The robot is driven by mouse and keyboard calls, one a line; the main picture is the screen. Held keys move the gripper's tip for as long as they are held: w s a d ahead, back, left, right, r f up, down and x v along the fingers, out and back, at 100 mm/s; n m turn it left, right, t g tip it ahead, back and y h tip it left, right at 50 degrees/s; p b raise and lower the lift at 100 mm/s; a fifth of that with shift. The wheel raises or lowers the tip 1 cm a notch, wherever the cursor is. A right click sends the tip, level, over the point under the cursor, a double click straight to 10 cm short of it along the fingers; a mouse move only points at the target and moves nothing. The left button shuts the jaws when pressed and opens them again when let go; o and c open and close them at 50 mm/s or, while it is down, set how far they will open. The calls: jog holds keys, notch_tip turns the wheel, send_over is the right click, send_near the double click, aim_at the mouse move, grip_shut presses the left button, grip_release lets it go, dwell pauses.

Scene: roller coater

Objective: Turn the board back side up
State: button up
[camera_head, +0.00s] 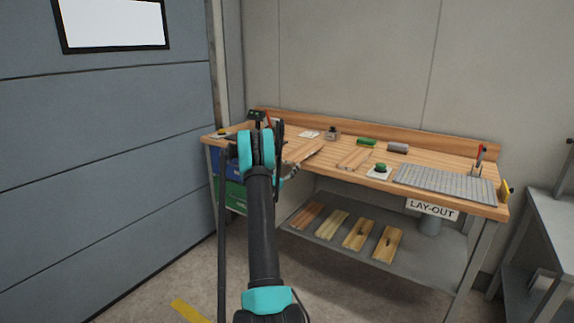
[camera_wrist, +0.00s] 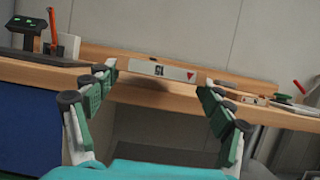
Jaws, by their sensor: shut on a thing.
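My gripper (camera_wrist: 157,79) shows in the wrist view with its two green-padded fingers wide apart, one at each end of a thin pale piece. This piece, which I take to be the board (camera_wrist: 162,71), is seen nearly edge-on, with a dark mark and a red triangle on it. In the head view a wooden board (camera_head: 306,151) shows tilted just right of my gripper, over the left part of the bench. My own arm hides most of the gripper there. I cannot tell which side of the board faces up.
Several boards lie on the lower shelf (camera_head: 330,222). Blue and green bins (camera_head: 232,196) stand under the left end.

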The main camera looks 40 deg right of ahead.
jog(key=shift+f, duration=1.2)
jog(key=o, duration=1.3)
jog(key=shift+o, duration=0.2)
